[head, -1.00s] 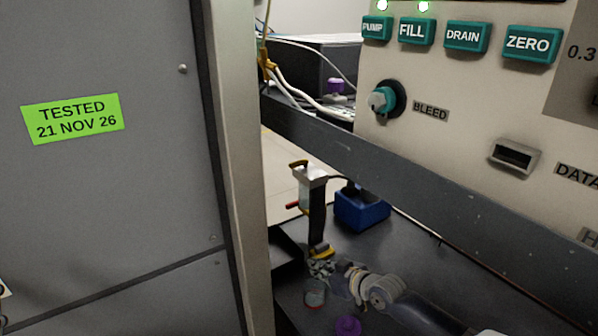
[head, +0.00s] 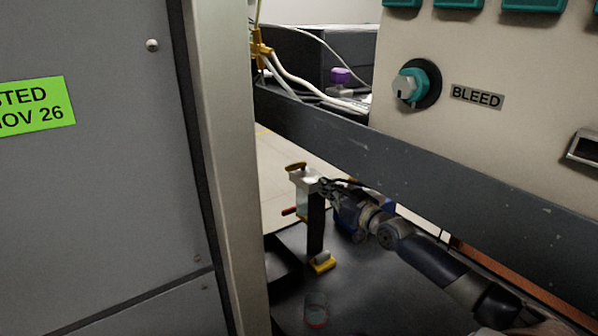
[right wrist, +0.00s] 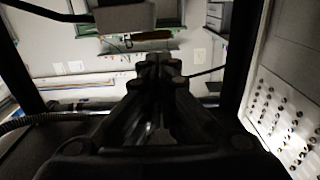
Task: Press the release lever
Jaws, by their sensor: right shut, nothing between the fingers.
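A small stand with a black column (head: 316,225) and a pale top block (head: 305,180) rises from the dark bench. It has a brownish-yellow knob (head: 295,166) on top, a red-tipped handle (head: 289,211) at its left and a yellow foot (head: 322,263). I cannot tell which of these is the release lever. My right gripper (head: 327,186) is just right of the top block, at about its height; whether it touches is unclear. In the right wrist view its fingers (right wrist: 160,65) are together and empty. My left gripper is out of view.
A dark rail (head: 430,175) crosses above my right arm, below the panel with the bleed knob (head: 411,87). A grey cabinet (head: 100,190) and pale post (head: 220,170) close off the left. A clear jar (head: 316,309) stands in front.

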